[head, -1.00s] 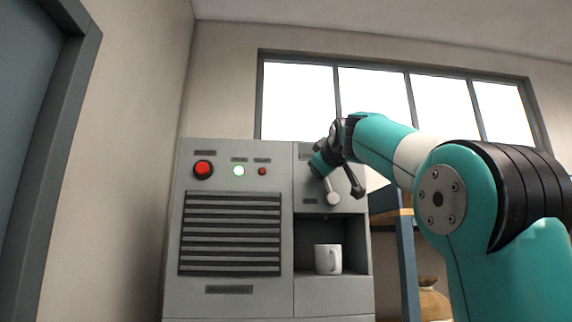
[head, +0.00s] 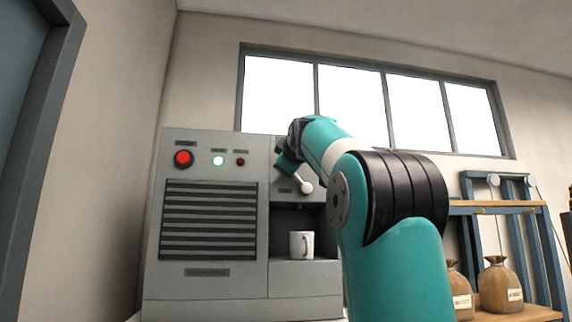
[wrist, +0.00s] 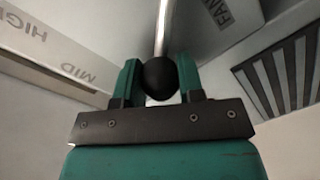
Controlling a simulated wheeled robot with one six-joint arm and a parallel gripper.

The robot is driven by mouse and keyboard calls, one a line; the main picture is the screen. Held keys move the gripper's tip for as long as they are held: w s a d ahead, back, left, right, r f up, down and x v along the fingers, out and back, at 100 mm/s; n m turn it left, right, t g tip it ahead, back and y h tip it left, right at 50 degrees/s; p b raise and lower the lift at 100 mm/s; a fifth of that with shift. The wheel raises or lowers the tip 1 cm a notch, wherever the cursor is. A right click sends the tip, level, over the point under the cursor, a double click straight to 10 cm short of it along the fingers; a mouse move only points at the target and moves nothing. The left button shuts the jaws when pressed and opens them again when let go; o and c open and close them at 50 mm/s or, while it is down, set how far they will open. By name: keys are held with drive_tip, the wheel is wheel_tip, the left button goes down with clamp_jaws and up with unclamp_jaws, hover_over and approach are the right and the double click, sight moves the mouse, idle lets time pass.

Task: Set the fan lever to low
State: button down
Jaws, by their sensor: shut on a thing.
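The fan lever (head: 296,180) is on the upper right front of the grey machine (head: 279,290). In the head view its light rod runs from a round end up and left to my gripper (head: 287,165). In the wrist view my gripper (wrist: 160,76) is shut on the black ball knob (wrist: 159,80), one green finger on each side. The silver rod (wrist: 162,30) leads away from the knob. Plates reading HIGH (wrist: 25,27), MID (wrist: 75,74) and FAN (wrist: 219,12) show around it. I see no LOW label. My arm covers part of the machine's right side.
A white mug (head: 301,245) stands in the recess below the lever. A red button (head: 184,158), a lit green lamp (head: 218,161) and a vent grille (head: 208,220) are to the left. Sacks (head: 500,285) and a blue-framed shelf (head: 500,208) stand at the right.

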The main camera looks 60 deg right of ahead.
drive_tip(key=shift+w+f, duration=0.1)
drive_tip(key=shift+f, duration=0.1)
drive_tip(key=c, duration=0.7)
unclamp_jaws()
drive_tip(key=shift+c, duration=0.2)
drive_tip(key=shift+r, duration=0.1)
drive_tip(key=b+v, duration=0.5)
drive_tip(key=v, duration=1.2)
drive_tip(key=shift+s+a+b, duration=0.2)
drive_tip(key=shift+b, duration=0.1)
drive_tip(key=shift+w, duration=0.1)
